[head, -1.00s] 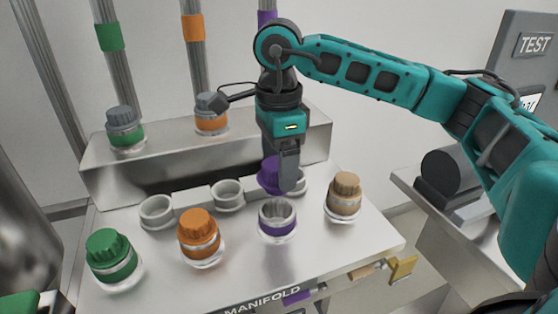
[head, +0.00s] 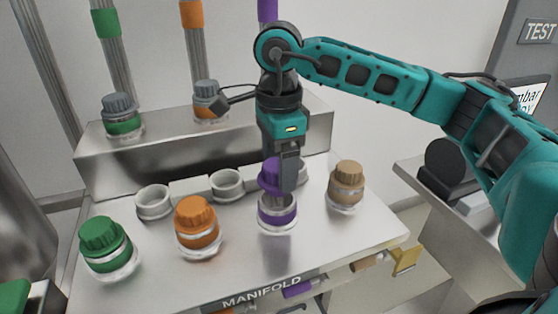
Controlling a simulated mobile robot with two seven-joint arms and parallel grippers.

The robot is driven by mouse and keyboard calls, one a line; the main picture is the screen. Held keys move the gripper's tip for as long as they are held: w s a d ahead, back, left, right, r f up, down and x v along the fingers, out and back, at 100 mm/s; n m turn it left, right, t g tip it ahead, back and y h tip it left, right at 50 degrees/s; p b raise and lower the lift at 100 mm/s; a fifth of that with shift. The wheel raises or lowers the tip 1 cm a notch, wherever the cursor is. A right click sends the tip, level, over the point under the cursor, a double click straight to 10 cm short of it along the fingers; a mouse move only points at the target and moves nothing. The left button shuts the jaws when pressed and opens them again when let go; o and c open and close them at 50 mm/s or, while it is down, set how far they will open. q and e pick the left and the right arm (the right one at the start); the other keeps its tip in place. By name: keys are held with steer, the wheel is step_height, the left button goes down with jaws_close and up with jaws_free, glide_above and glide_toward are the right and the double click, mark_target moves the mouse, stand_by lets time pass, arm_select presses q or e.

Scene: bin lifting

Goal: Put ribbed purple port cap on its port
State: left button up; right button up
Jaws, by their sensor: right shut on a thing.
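The ribbed purple port cap (head: 270,175) is held in my right gripper (head: 283,186), which points down and is shut on it. The gripper's fingers hide part of the cap. The purple-banded port (head: 277,213) stands on the front plate of the manifold, uncapped. The cap is directly above and slightly behind the port's rim in the picture; the fingertips overlap the rim, so I cannot tell whether cap and port touch. My left gripper is not in view.
Capped ports stand nearby: orange (head: 197,225) and green (head: 105,247) to the left, tan (head: 346,185) to the right. Empty white cup holders (head: 228,184) sit behind. Grey-capped ports (head: 120,115) stand on the raised metal step (head: 150,160). A side table (head: 440,200) is at right.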

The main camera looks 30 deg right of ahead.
steer(key=shift+f, duration=0.1)
steer(key=shift+f+b, duration=0.9)
steer(key=shift+f, duration=0.05)
steer(key=shift+f+b, duration=0.65)
steer(key=shift+f, duration=0.1)
stand_by(0.4)
steer(key=shift+f+b, duration=0.3)
steer(key=shift+f, duration=0.1)
stand_by(0.5)
steer(key=o, duration=1.2)
steer(key=shift+o, duration=0.2)
